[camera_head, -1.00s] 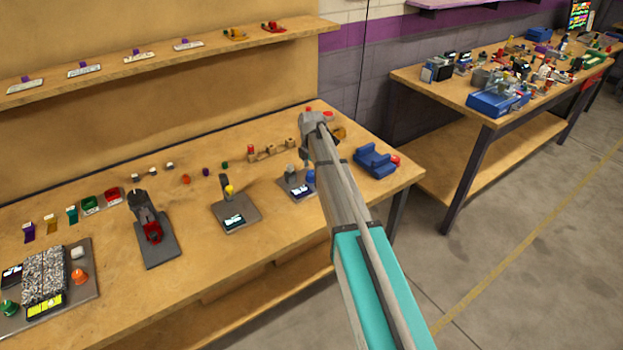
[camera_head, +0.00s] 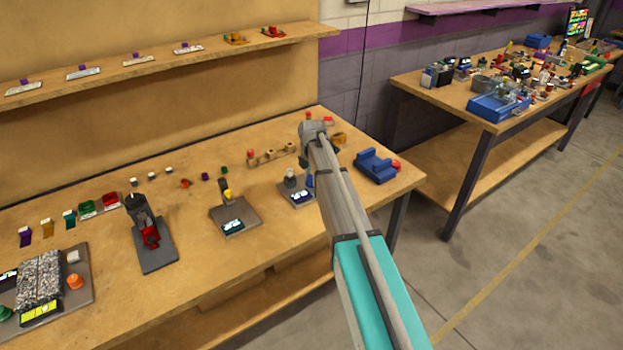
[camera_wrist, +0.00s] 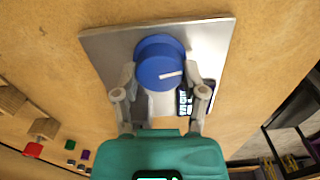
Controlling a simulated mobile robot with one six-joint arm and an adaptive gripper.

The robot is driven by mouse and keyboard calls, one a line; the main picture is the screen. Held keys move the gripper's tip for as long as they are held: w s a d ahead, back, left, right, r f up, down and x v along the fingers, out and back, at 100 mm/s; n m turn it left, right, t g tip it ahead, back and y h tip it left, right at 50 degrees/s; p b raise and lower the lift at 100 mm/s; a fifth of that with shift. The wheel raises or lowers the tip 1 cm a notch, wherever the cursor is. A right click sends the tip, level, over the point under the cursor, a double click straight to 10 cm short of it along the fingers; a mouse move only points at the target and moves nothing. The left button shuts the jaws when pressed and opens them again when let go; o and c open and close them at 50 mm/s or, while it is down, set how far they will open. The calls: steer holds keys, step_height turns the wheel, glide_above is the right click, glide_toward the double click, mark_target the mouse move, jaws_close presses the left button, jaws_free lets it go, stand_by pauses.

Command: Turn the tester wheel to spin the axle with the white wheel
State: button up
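A blue round tester wheel (camera_wrist: 158,62) with a white mark on its face sits on a grey metal plate (camera_wrist: 108,42) in the wrist view. My gripper (camera_wrist: 159,70) has one finger on each side of the wheel, close against its edges. I cannot tell whether the fingers press on it. In the head view the plate (camera_head: 283,188) lies toward the bench's right end, and a sliver of the blue wheel (camera_head: 309,181) shows beside my arm. A small dark display (camera_wrist: 185,100) is on the plate, partly behind the right finger. I cannot make out an axle with a white wheel.
The wooden bench (camera_head: 180,285) also bears a grey device with a yellow part (camera_head: 227,194), a stand with a red part (camera_head: 150,236) and a blue block (camera_head: 376,165). Wooden blocks (camera_wrist: 12,98) lie left of the plate in the wrist view.

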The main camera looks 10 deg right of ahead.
steer(key=c, duration=0.4)
